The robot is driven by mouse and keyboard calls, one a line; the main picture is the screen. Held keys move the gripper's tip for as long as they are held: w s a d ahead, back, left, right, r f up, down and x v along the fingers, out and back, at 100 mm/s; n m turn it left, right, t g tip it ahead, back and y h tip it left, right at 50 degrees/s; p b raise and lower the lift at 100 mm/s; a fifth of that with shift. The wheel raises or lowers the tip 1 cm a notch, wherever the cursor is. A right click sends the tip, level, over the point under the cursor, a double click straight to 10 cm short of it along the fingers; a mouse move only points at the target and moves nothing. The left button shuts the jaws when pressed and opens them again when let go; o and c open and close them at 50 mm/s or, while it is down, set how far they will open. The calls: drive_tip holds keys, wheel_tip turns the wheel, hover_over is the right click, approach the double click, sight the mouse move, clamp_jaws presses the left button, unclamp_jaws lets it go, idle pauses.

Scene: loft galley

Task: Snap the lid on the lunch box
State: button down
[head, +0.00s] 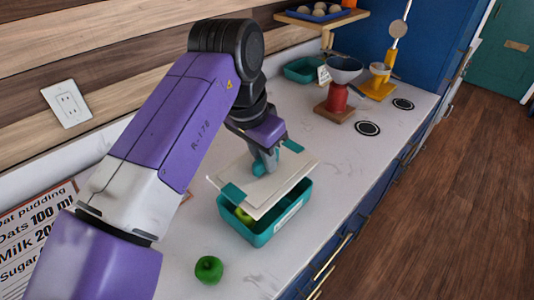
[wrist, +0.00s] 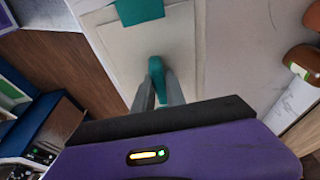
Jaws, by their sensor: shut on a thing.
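The lunch box (head: 262,232) is a teal open-topped box on the white counter, with a pale label on its side. Something green (head: 243,215) shows inside it. The lid (head: 285,183) is a cream panel with teal clips at its ends, held tilted over the box and covering most of its opening. I cannot tell whether its far edge touches the rim. My gripper (head: 265,162) is shut on the lid's teal handle. In the wrist view the lid (wrist: 125,60) fills the upper middle, with its handle (wrist: 156,68) between my fingers (wrist: 158,88).
A green apple (head: 209,269) lies on the counter in front of the box.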

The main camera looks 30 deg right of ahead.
sight(264, 173)
wheel_tip(264, 173, down, 4)
drive_tip(key=b, duration=0.4)
drive_tip(key=shift+f+b, duration=0.25)
drive_tip(key=shift+b, duration=0.05)
drive_tip(key=shift+f, duration=0.9)
drive_tip(key=shift+p, duration=0.4)
idle(0.5)
drive_tip(key=shift+f+p, duration=0.15)
drive_tip(key=shift+p, duration=0.3)
idle(1.5)
drive_tip(key=c, duration=0.8)
unclamp_jaws()
